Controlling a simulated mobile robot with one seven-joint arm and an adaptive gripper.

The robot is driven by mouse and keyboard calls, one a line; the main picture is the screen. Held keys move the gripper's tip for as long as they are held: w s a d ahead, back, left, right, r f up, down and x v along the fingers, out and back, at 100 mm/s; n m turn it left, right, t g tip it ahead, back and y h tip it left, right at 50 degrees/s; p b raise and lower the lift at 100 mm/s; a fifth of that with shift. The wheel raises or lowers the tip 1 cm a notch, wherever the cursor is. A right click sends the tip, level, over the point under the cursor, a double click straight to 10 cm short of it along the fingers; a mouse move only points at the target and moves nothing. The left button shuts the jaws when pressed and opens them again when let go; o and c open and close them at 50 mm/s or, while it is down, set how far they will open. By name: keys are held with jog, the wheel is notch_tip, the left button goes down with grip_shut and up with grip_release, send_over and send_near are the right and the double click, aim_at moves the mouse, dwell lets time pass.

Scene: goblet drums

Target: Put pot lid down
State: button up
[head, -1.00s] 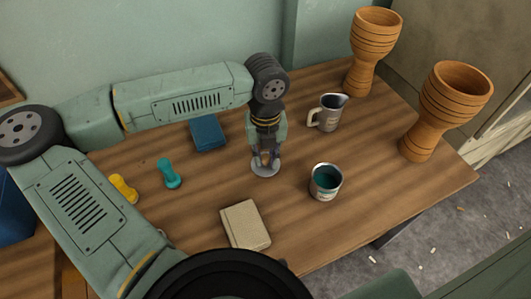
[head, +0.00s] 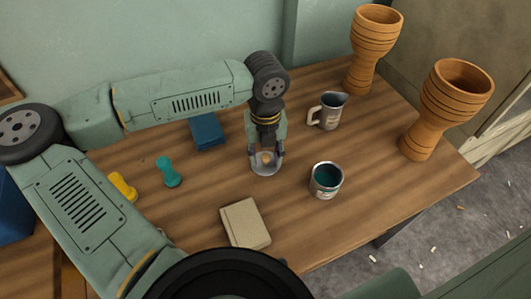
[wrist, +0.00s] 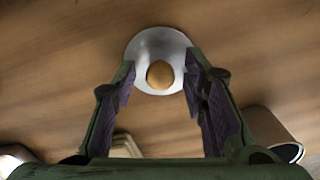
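The pot lid (head: 265,170) is a small round grey metal disc with a tan knob, lying on the wooden table in the head view. It also shows in the wrist view (wrist: 150,48), where its knob (wrist: 160,75) faces up toward me. My gripper (head: 266,153) points down over the lid. In the wrist view its fingers (wrist: 165,88) are spread wide, with a clear gap on both sides of the knob. Nothing is held between them.
A cup with teal inside (head: 326,180) stands right of the lid, and a metal pitcher (head: 327,111) behind it. Two goblet drums (head: 432,115) stand at the right. A beige book (head: 245,224), a blue book (head: 207,132), and teal (head: 168,172) and yellow (head: 123,187) objects lie around.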

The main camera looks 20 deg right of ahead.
aim_at(266, 156)
notch_tip(266, 156, up, 12)
jog(key=b, duration=0.2)
jog(key=shift+r, duration=0.15)
dwell(0.5)
